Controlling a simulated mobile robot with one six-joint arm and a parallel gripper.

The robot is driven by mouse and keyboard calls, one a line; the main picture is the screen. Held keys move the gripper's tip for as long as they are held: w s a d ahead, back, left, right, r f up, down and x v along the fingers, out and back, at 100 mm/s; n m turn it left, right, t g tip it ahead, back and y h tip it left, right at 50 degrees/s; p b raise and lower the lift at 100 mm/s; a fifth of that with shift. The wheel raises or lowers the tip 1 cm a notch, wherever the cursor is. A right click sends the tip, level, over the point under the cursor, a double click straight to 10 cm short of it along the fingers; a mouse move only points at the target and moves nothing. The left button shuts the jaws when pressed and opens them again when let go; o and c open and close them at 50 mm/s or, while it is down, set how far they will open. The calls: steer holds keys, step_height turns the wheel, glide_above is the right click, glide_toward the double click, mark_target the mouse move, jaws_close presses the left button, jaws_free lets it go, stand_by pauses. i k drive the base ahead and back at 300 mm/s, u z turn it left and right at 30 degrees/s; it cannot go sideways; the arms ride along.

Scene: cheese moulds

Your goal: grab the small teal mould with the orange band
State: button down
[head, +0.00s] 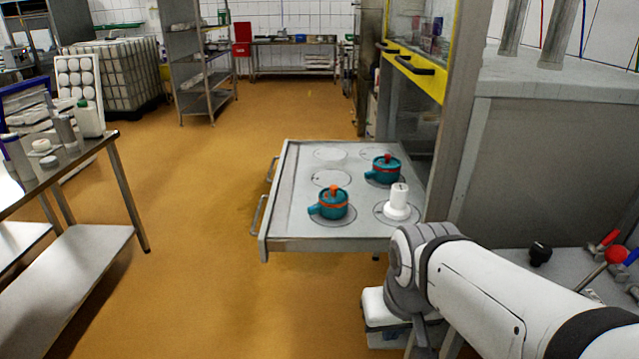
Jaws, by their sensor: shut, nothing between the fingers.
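Two teal pot-shaped moulds with orange bands and orange knobs stand upright on a grey pull-out top. My arm comes in from the lower right and bends down in front of the top. My gripper's fingers do not show. Nothing touches either mould.
A white stepped piece (397,205) stands right of the nearer mould. The grey top (290,215) has marked circles, some empty, and handles on its left side. A yellow-framed cabinet (415,75) rises behind right. A steel table (75,160) stands left, with open floor (195,220) between.

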mark_target(329, 210)
steer(key=i, duration=0.8)
steer(key=z, duration=0.2)
steer(key=k, duration=0.8)
steer(key=u, duration=0.5)
steer(key=i, duration=1)
